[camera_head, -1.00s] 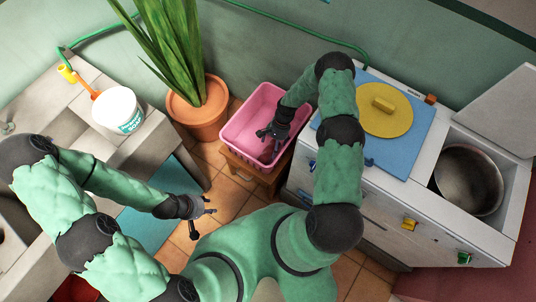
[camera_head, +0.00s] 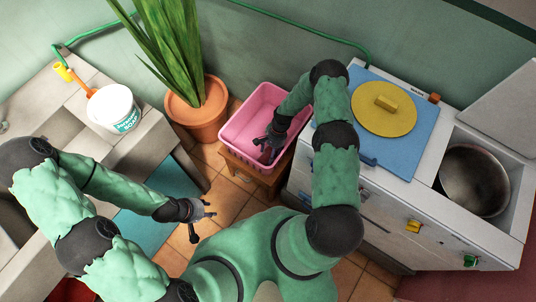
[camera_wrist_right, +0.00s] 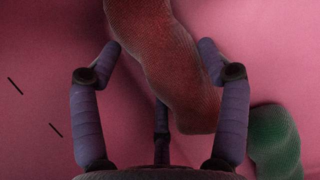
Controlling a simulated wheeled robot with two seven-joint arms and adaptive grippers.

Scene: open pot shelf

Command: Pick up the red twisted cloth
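The red twisted cloth (camera_wrist_right: 172,70) lies on the pink floor of the basket (camera_head: 234,122) in the right wrist view. It runs from the top edge down between the fingers of my right gripper (camera_wrist_right: 160,62). Those fingers are spread apart, with the right fingertip over or close to the cloth's edge; I cannot tell if it touches. In the head view my right gripper (camera_head: 268,150) reaches down inside the basket, and the cloth cannot be made out there. My left gripper (camera_head: 205,218) hangs over the floor, fingers apart and empty.
A green twisted cloth (camera_wrist_right: 274,140) lies right of the red one. The basket stands on a small wooden stand (camera_head: 250,173), between a potted plant (camera_head: 199,118) and a white stove unit (camera_head: 385,190). A soap bucket (camera_head: 113,108) is on the left counter.

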